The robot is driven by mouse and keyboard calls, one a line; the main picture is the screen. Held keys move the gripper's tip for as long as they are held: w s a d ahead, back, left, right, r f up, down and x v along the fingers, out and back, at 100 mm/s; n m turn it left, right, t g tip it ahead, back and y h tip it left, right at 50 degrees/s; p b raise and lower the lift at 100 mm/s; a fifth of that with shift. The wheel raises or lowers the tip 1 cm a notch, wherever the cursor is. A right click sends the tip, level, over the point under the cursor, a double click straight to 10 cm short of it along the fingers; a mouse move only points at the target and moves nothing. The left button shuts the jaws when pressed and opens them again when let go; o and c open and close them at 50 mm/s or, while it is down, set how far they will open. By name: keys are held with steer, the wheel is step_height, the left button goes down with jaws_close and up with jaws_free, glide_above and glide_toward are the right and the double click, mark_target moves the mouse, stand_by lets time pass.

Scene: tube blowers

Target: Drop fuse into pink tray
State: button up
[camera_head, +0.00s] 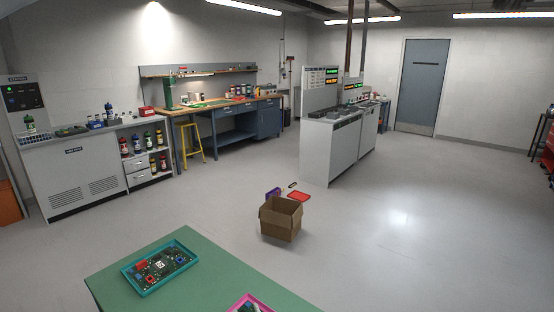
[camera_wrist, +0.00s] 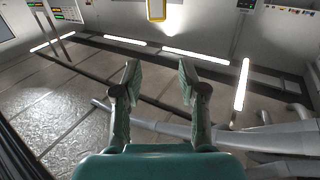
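The pink tray (camera_head: 246,303) is at the bottom edge of the head view, on the green table (camera_head: 205,280). Only its far corner shows, with something dark and greenish in it; the rest is cut off. No fuse can be made out in either view. My gripper (camera_wrist: 160,72) shows in the wrist view with its two fingers apart. It is open and empty, and faces the ceiling and far walls. It does not show in the head view.
A teal tray (camera_head: 133,284) with a circuit board and small red and blue parts lies on the green table. An open cardboard box (camera_head: 281,221) stands on the floor beyond, near a red tray (camera_head: 299,196). Open floor lies to the right.

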steer(key=v, duration=1.2)
steer(key=shift+f, duration=0.1)
steer(key=s+d+f+m+h, duration=0.1)
steer(key=s+d+f+h, duration=0.15)
steer(key=s+d, duration=0.5)
steer(key=s+d+f+m+h, duration=0.1)
steer(key=s+d+f, duration=0.4)
steer(key=s, duration=0.4)
steer(key=s+d+r+h, duration=0.1)
steer(key=s+d, duration=0.2)
steer(key=s, duration=0.3)
steer(key=s+d+r+m+g+h, duration=0.1)
steer(key=s+d+r, duration=0.1)
steer(key=s, duration=0.5)
steer(key=s+d+r+m+h, duration=0.1)
steer(key=s+d+r, duration=0.1)
steer(key=s, duration=0.5)
steer(key=shift+s+d+g, duration=0.25)
steer(key=shift+d+g, duration=0.15)
steer(key=shift+d, duration=0.5)
steer(key=shift+a, duration=0.15)
